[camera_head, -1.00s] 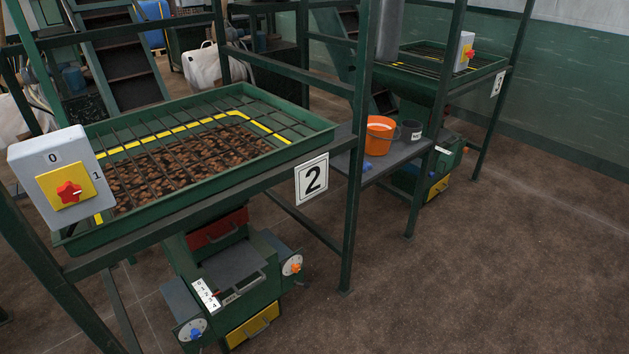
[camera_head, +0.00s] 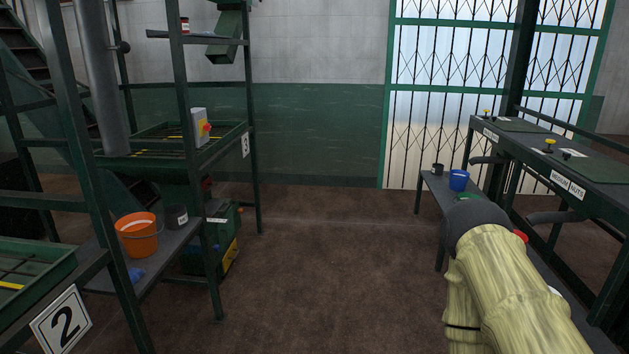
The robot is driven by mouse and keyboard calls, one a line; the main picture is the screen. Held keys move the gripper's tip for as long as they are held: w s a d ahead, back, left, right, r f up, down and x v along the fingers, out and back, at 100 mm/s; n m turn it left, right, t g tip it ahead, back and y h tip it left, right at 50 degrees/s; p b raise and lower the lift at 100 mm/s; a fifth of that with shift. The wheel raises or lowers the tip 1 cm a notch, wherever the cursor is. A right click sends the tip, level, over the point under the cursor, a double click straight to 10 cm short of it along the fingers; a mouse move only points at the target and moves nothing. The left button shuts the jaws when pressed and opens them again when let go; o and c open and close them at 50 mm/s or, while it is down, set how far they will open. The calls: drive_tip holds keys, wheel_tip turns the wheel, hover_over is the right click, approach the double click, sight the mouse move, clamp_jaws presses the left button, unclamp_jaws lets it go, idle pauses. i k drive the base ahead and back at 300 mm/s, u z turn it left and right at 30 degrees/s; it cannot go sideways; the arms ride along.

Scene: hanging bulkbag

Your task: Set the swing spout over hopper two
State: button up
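Hopper two (camera_head: 38,258) shows only as a green tray corner with grating at the lower left edge. Its white "2" sign (camera_head: 62,322) hangs at the front corner. A grey vertical pipe (camera_head: 103,80), which looks like the swing spout, hangs at the upper left above the farther hopper (camera_head: 178,150). A dark knob or handle (camera_head: 121,47) sticks out beside the pipe. The pipe's lower end is over or just in front of that farther grating; I cannot tell which. My arm, in a pale sleeve, shows at the lower right. My gripper is not in view.
A switch box (camera_head: 201,126) is on the farther frame. The middle floor (camera_head: 310,270) is clear.

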sight(97, 48)
drive_tip(key=z, duration=0.6)
drive_tip(key=i, duration=1.6)
drive_tip(key=z, duration=0.3)
drive_tip(key=i, duration=1.7)
drive_tip(key=u, duration=1.5)
drive_tip(key=i, duration=1)
drive_tip(key=u, duration=2.55)
drive_tip(key=k, duration=0.45)
